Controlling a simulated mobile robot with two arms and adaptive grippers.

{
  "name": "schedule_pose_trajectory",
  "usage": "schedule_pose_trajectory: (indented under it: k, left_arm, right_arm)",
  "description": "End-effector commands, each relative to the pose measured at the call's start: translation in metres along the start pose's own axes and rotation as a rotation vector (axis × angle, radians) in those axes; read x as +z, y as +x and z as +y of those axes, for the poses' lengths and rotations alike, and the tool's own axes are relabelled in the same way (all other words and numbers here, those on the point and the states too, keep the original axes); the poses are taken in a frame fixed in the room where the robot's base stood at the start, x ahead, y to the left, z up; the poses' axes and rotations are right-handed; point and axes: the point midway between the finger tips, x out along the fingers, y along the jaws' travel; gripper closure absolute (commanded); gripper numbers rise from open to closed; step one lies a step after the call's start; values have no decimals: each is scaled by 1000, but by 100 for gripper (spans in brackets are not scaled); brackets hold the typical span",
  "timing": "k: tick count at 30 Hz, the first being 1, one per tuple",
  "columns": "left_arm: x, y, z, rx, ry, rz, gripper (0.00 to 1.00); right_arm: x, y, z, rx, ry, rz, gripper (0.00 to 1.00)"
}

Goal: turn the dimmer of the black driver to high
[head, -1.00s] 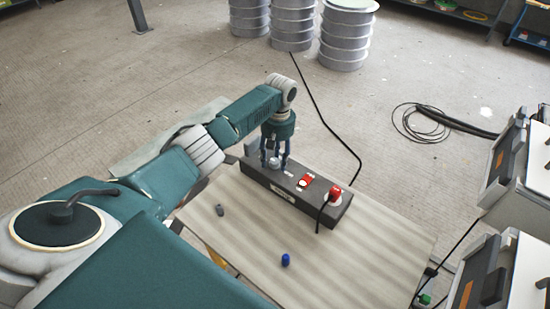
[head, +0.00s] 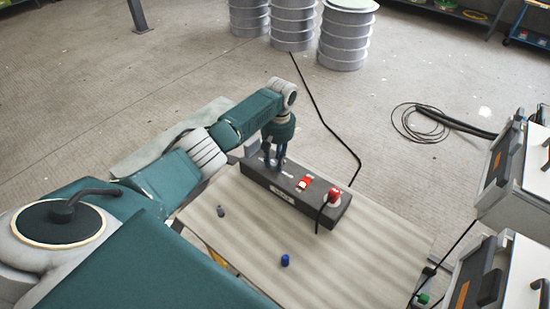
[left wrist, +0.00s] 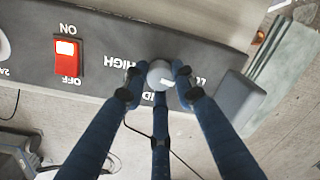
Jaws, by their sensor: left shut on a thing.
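The black driver (head: 312,203) lies along the far edge of the table in the head view, and its face fills the upper part of the left wrist view (left wrist: 105,82). Its round grey dimmer knob (left wrist: 158,71) has a white mark on its lower right side, in the wrist picture. The HIGH label (left wrist: 122,61) is left of the knob; other lettering below and right is partly covered by fingers. My left gripper (head: 273,161) points down and is shut on the knob, with its dark blue fingers around it. My right gripper is not in view.
The driver also carries a red ON/OFF switch (head: 304,184) and a red knob-like part (head: 334,194) with a black cable. A blue cap (head: 286,260) and a small grey piece (head: 220,210) lie on the table (head: 350,255). Orange-panelled cases (head: 500,165) stand at right.

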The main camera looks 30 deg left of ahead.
Motion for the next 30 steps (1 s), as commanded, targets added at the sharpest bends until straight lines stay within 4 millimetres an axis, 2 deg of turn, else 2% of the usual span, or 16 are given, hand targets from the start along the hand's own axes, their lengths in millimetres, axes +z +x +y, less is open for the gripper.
schedule_pose_trajectory:
  k: [1, 12, 30]
  left_arm:
    - [0, -3, 0, 1, 36, 2, 99]
    - [0, -4, 0, 2, 383, 24, 99]
    - [0, -3, 0, 1, 952, 61, 99]
  right_arm:
    - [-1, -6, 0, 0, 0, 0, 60]
    - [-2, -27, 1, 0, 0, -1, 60]
    - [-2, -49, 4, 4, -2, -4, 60]
